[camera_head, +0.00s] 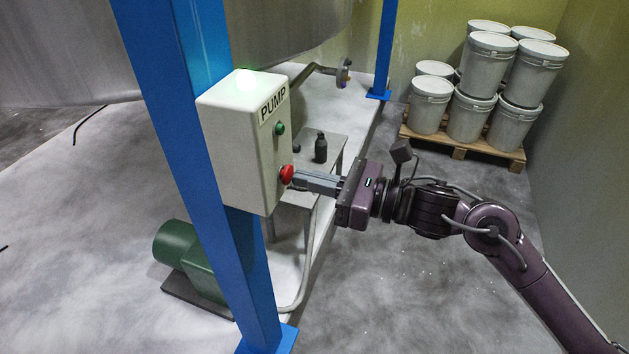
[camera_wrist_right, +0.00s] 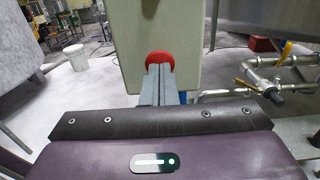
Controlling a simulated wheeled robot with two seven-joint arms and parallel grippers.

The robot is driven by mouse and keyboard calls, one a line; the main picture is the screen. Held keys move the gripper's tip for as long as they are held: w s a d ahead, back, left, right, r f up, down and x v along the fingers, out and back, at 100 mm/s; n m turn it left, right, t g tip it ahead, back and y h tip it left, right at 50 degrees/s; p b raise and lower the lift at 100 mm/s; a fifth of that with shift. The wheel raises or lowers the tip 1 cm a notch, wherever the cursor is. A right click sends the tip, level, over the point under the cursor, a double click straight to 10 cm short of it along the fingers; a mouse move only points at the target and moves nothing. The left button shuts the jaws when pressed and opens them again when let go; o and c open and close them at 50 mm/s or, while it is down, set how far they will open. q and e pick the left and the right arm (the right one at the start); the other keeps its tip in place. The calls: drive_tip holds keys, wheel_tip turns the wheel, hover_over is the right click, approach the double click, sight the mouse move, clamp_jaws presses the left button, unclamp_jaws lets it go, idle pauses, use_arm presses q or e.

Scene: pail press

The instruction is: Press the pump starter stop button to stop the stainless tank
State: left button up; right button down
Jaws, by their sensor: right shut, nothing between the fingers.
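The pump starter is a pale box (camera_head: 240,145) labelled PUMP, fixed to a blue post. Its front carries a green button (camera_head: 280,128) above a red stop button (camera_head: 287,173). A green light (camera_head: 246,80) glows on top of the box. My right gripper (camera_head: 297,178) is shut and empty, with its fingertips at the red button; I cannot tell whether they press it in. In the right wrist view the red button (camera_wrist_right: 160,58) shows just beyond the closed fingertips (camera_wrist_right: 160,70). The stainless tank (camera_head: 290,25) stands behind the post. My left gripper is out of view.
A blue post (camera_head: 185,100) bears the box. A green pump motor (camera_head: 190,255) sits on the floor below. A small table (camera_head: 332,150) with a dark bottle (camera_head: 320,147) stands behind. White pails (camera_head: 468,118) are stacked on a pallet at back right. The floor front right is clear.

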drive_tip(key=shift+w+a, duration=0.1)
drive_tip(key=shift+a, duration=0.25)
drive_tip(key=b+v, duration=0.3)
drive_tip(key=v, duration=0.2)
drive_tip(key=shift+d, duration=0.2)
idle(0.8)
